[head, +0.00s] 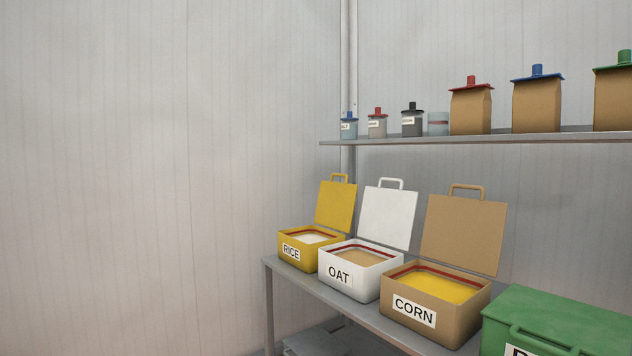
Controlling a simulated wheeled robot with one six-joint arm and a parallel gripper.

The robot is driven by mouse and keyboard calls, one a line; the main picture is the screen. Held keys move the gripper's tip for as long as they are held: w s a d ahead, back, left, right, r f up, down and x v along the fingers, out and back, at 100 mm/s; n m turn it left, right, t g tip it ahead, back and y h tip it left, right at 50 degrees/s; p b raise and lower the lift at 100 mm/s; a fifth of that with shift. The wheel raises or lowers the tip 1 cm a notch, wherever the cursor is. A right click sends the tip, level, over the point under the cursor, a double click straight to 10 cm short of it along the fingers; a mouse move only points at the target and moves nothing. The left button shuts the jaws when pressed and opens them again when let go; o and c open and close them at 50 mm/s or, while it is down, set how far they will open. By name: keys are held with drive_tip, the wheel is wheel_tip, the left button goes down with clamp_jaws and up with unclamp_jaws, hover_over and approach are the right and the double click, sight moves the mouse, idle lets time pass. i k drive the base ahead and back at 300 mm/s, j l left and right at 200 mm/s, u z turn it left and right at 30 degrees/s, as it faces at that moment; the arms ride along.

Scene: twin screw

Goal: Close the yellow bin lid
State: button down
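The yellow bin (290,263), labelled RICE, stands at the left end of the lower shelf. Its yellow lid (336,206) is open and stands up at the bin's back side, leaning slightly back, with a yellow handle (340,178) at its top edge. A pale filling (312,238) and a dark red band show inside the bin. My gripper is not in view.
The white OAT bin (338,276) and the brown CORN bin (410,306) stand close to the right, lids open. A green bin (565,320) is shut. Jars and bags stand on the upper shelf (420,139). Left of the shelves is bare wall.

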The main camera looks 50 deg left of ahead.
sight(334, 207)
drive_tip(key=j+u, duration=0.1)
drive_tip(key=u, duration=1.55)
drive_tip(key=i+j, duration=0.45)
drive_tip(key=i, duration=0.2)
drive_tip(key=i+j, duration=0.5)
drive_tip(key=i, duration=0.15)
drive_tip(key=l+z, duration=0.05)
